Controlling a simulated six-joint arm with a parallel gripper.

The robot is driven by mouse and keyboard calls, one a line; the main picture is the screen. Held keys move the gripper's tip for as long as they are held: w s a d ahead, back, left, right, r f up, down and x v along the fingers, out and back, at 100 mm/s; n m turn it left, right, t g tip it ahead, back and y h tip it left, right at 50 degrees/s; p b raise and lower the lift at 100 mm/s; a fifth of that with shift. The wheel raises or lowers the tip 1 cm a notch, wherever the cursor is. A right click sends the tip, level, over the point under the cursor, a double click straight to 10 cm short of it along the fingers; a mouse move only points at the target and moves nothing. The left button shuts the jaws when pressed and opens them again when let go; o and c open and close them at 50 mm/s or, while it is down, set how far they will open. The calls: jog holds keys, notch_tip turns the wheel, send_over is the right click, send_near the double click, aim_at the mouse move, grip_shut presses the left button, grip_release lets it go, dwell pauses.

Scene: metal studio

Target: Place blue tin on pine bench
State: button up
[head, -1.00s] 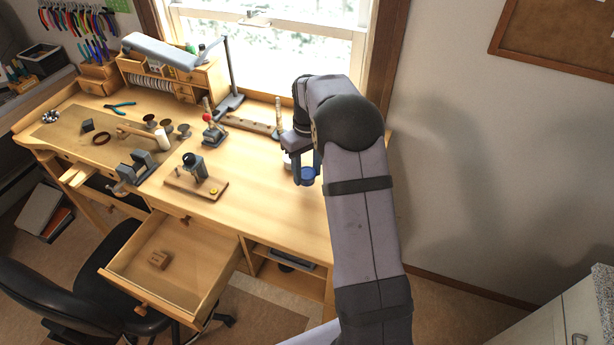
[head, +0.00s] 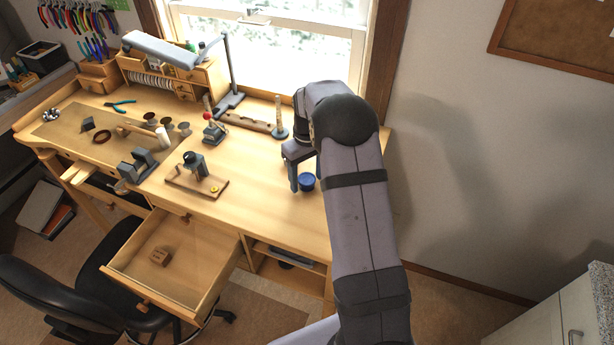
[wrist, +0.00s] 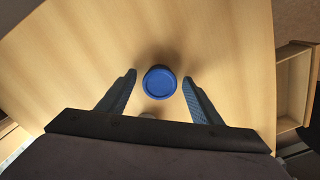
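The blue tin (head: 307,182) is a small round blue container on the light wood bench (head: 262,205), near its right end. In the wrist view the tin (wrist: 160,82) appears as a blue disc between my fingertips, with a gap on each side. My gripper (head: 302,180) is over the bench, pointing down at the tin. In the wrist view my gripper (wrist: 160,78) is open and its fingers are spread. The tin looks upright and rests on the bench top (wrist: 70,60).
A small tool on a wooden base (head: 197,182) stands to the left. An open drawer (head: 175,262) juts from the bench front. Bench top around the tin is clear.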

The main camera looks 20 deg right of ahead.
aim_at(307, 179)
notch_tip(307, 179, up, 12)
jog(key=b, duration=0.2)
jog(key=shift+r+b, duration=0.2)
jog(key=shift+b, duration=0.15)
dwell(0.3)
jog(key=s+a+f, duration=0.3)
jog(key=s, duration=0.6)
jog(key=s+a+f+m, duration=0.1)
jog(key=s+a+f, duration=0.2)
jog(key=s, duration=0.6)
jog(key=s+a+f+m, duration=0.1)
jog(key=s+a+f, duration=0.2)
jog(key=s, duration=0.6)
jog(key=shift+a+f, duration=0.4)
jog(key=shift+a, duration=0.7)
